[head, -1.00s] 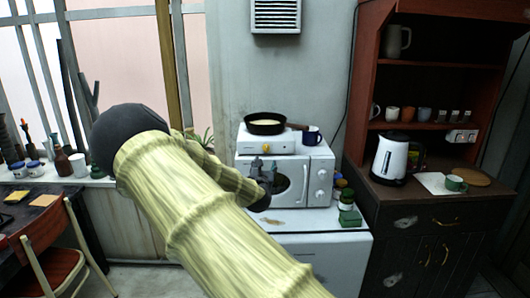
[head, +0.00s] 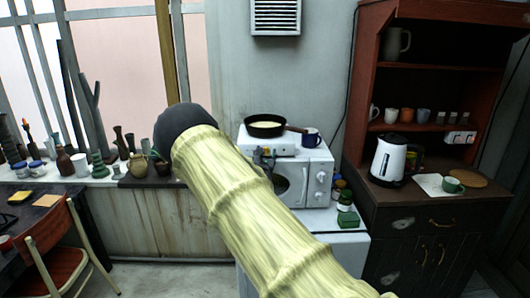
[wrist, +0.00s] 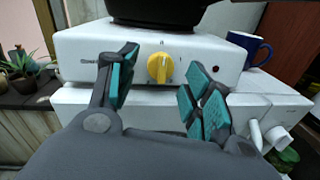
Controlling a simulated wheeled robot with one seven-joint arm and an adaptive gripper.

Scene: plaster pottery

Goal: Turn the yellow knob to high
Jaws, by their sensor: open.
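The yellow knob (wrist: 159,68) is on the front of a white hot plate (wrist: 215,50), and its ridge stands roughly upright. Marks around it are too small to read. My gripper (wrist: 163,86) is open, with a teal-padded finger to the left and another to the right of the knob in the wrist view. The fingers look apart from the knob, and nothing is between them. In the head view my gripper (head: 263,160) is at the hot plate's front, partly hidden by my arm. A dark frying pan (head: 266,126) sits on the hot plate (head: 290,146).
The hot plate stands on a white microwave (head: 318,180). A blue mug (head: 312,138) is at its right, close to the right finger's side in the wrist view. Green containers (head: 347,209) stand right of the microwave. Potted plants (wrist: 25,72) are at the left on the sill.

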